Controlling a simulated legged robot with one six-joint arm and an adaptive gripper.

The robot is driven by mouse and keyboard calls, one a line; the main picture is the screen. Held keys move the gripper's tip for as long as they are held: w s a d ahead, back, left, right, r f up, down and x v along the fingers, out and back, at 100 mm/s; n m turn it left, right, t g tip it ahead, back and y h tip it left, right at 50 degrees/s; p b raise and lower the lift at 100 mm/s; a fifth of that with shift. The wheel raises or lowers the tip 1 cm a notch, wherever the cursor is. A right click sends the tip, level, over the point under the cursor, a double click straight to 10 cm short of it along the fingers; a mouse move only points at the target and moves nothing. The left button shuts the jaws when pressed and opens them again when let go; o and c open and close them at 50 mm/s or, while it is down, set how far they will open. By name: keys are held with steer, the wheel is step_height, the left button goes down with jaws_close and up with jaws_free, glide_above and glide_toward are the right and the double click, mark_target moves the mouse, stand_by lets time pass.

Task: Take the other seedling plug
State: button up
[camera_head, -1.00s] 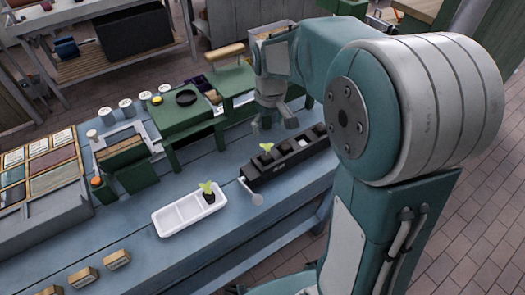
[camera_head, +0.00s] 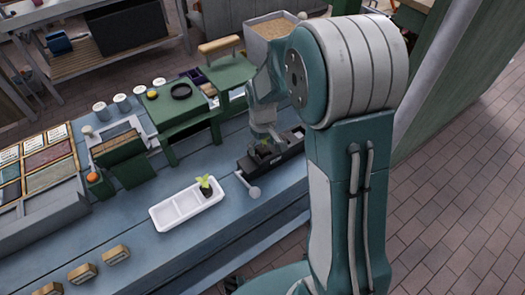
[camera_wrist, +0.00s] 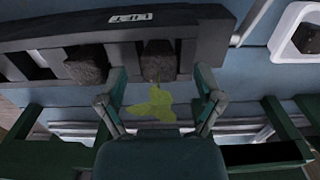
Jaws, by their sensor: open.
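The long black tray (camera_head: 285,162) lies on the blue bench and also shows in the wrist view (camera_wrist: 100,32). A seedling plug stands in one of its cells. In the wrist view its dark soil block (camera_wrist: 158,60) and yellow-green leaves (camera_wrist: 155,104) lie between my fingers. My gripper (camera_wrist: 161,74) is open, with one finger on each side of the plug. I cannot tell whether they touch it. In the head view my gripper (camera_head: 265,138) covers part of the tray. Another seedling plug (camera_head: 205,187) stands in the right end of the white tray (camera_head: 165,218).
A dark block without visible leaves (camera_wrist: 86,65) sits in the neighbouring cell. A round-headed spoon-like tool (camera_head: 254,192) lies beside the black tray. Green stands (camera_head: 185,110) rise behind it.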

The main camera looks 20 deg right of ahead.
steer(key=shift+f, duration=0.3)
steer(key=c, duration=1.1)
steer(key=shift+o, duration=0.2)
steer(key=shift+r, duration=0.15)
